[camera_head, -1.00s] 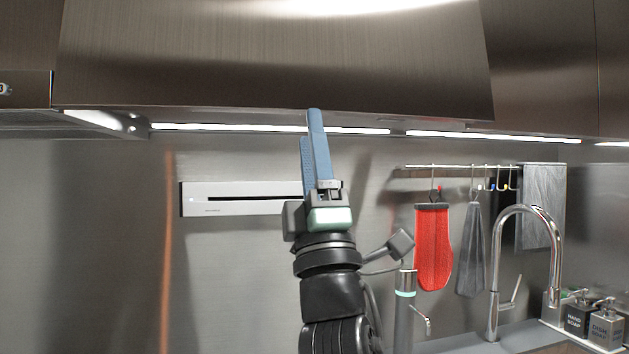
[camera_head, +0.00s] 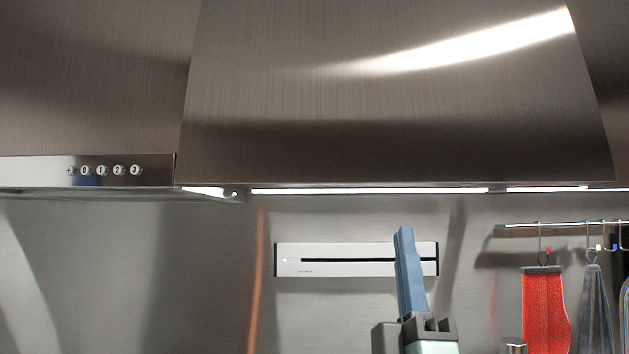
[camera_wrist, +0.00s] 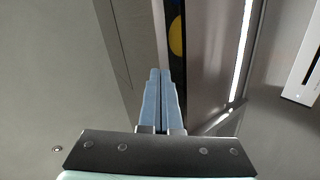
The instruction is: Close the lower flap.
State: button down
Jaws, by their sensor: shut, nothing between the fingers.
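The lower flap (camera_head: 390,110) is a wide brushed-steel panel above the wall. It looks wider at its bottom edge and seems to stand out from the cabinet, partly open. In the wrist view the steel panel on the left (camera_wrist: 130,45) looks like this flap, with a narrow dark gap and something yellow beside it. My gripper (camera_head: 403,232) has its two blue fingers together and empty, pointing up. In the head view its tips are below the flap's bottom edge; I cannot tell how far in front of it they are.
A light strip (camera_head: 370,190) runs under the cabinet. A white slotted wall panel (camera_head: 330,268) is behind my fingers. A hood with knobs (camera_head: 85,172) is at left.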

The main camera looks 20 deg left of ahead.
aim_at(295, 174)
jog(key=s+a+r+m+g+p, duration=0.1)
jog(key=s+a+m+g+p, duration=0.1)
jog(key=s+a+m+p, duration=0.6)
jog(key=s+a+r+m+g+p, duration=0.15)
jog(key=s+m+p, duration=0.45)
jog(key=p, duration=0.6)
jog(key=shift+g, duration=0.35)
jog(key=w+a+r, duration=0.1)
jog(key=w, duration=0.2)
jog(key=w+a+r+p, duration=0.1)
jog(key=w+r, duration=0.1)
jog(key=w, duration=0.2)
jog(key=w+a+r+p, duration=0.1)
jog(key=w, duration=0.3)
jog(key=shift+r, duration=0.25)
jog(key=shift+w+a, duration=0.15)
jog(key=shift+w, duration=0.2)
